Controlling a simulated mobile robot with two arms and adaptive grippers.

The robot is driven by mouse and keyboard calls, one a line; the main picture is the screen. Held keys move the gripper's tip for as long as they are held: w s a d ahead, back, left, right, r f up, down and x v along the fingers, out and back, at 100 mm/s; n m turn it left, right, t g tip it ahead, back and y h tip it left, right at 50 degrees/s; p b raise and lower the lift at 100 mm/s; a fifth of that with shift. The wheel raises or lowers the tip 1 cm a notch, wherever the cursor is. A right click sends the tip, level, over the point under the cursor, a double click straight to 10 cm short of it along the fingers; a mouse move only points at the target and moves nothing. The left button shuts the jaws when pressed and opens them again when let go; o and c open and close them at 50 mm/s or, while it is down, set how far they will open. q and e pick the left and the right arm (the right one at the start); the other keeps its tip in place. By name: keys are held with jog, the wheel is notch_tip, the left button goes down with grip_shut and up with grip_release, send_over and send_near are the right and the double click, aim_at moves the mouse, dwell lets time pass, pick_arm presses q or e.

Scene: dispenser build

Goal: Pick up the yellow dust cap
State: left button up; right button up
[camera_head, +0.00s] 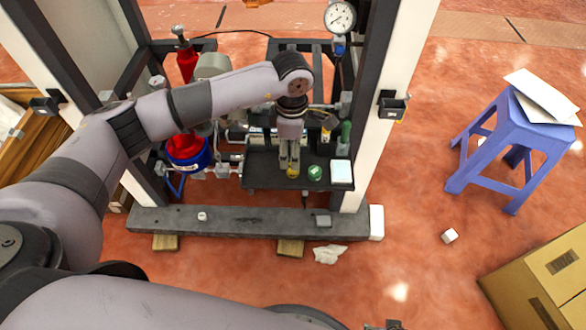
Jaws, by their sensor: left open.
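The yellow dust cap (293,173) is a small yellow piece on the dark shelf (263,181) inside the frame. My left gripper (289,164) reaches in from the left and points down over the shelf. Its fingers are open, with the tips right at the yellow cap and partly covering it. I cannot tell whether the fingers touch it. My right gripper does not show clearly enough to make out.
A green round piece (315,173) and a pale blue-white block (341,172) sit close to the right of the cap. Frame posts, a pressure gauge (340,17) and a red cylinder (186,62) surround the arm. A blue stool (513,130) stands right.

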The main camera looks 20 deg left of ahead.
pick_arm(q)
notch_tip(320, 180, down, 6)
jog(key=shift+s+r, duration=0.15)
jog(key=c, duration=0.9)
jog(key=shift+o, duration=0.2)
jog(key=shift+r, duration=0.15)
